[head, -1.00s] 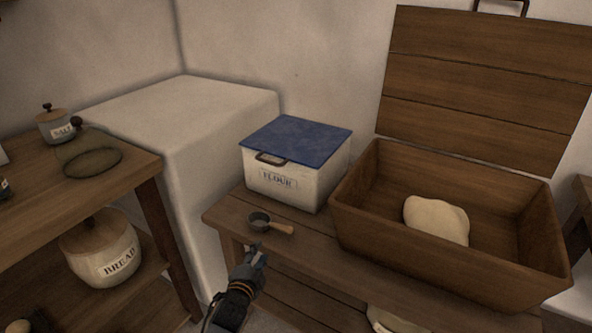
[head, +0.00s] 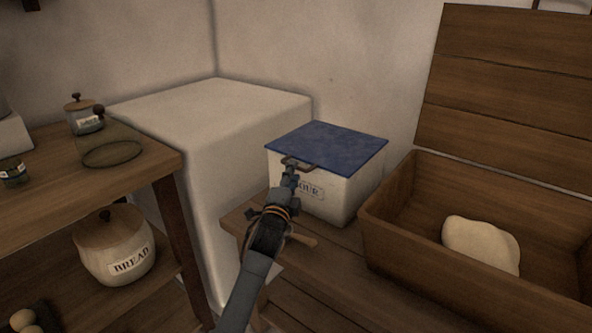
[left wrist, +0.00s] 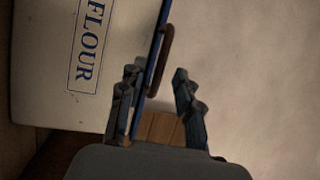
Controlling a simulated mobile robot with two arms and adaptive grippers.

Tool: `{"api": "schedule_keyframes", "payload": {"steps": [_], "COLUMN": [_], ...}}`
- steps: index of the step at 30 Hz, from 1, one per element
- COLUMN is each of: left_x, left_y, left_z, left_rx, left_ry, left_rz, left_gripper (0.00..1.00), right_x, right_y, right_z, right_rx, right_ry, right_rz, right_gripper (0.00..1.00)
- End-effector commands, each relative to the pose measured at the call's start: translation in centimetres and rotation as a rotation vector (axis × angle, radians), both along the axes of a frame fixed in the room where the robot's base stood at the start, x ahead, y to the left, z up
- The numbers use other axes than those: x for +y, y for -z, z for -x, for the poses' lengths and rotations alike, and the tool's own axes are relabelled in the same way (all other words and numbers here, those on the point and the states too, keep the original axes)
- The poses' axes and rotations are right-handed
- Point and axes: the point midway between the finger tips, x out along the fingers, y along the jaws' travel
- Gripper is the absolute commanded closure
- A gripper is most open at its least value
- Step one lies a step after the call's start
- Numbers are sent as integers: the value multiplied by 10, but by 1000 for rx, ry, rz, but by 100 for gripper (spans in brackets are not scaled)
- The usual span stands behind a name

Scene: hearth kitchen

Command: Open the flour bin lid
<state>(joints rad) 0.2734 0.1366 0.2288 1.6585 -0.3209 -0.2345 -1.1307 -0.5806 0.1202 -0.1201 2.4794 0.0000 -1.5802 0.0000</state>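The flour bin (head: 345,192) is a white box marked FLOUR, on the wooden bench. Its blue lid (head: 330,145) lies shut on top, with a dark handle (head: 306,165) at the front edge. My left gripper (head: 291,180) is at the bin's front, right by the handle, and hides part of the label. In the left wrist view its fingers (left wrist: 157,90) are apart, with the blue lid edge (left wrist: 154,62) and the brown handle (left wrist: 166,48) in the gap between them. I cannot tell whether they touch. My right gripper is not in view.
A scoop's wooden handle (head: 302,240) shows on the bench behind my left arm. A wooden trough (head: 400,232) with dough (head: 482,245) stands to the right. A white block (head: 215,110) is left of the bin. A shelf with jars and a bread crock (head: 125,250) stands further left.

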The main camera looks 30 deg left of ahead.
Motion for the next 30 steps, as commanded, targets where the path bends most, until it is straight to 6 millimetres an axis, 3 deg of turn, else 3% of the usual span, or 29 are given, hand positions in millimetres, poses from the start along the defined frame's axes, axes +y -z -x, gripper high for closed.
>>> {"api": "schedule_keyframes", "payload": {"steps": [6, 18, 19, 24, 30], "left_x": [9, 11, 11, 11, 11], "left_y": [-4, -6, -6, -6, -6], "left_z": [-27, -35, -34, -34, -34], "left_rx": [0, 1, 1, 1, 1], "left_ry": [0, 0, 0, 0, 0], "left_rz": [1, 0, 0, 0, 0], "left_gripper": [66, 66, 68, 100, 100], "right_x": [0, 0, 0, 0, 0], "right_y": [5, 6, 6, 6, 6], "right_z": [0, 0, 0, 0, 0], "right_rx": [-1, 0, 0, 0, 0], "right_ry": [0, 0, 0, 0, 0], "right_rz": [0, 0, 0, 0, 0], "right_gripper": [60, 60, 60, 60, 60]}}
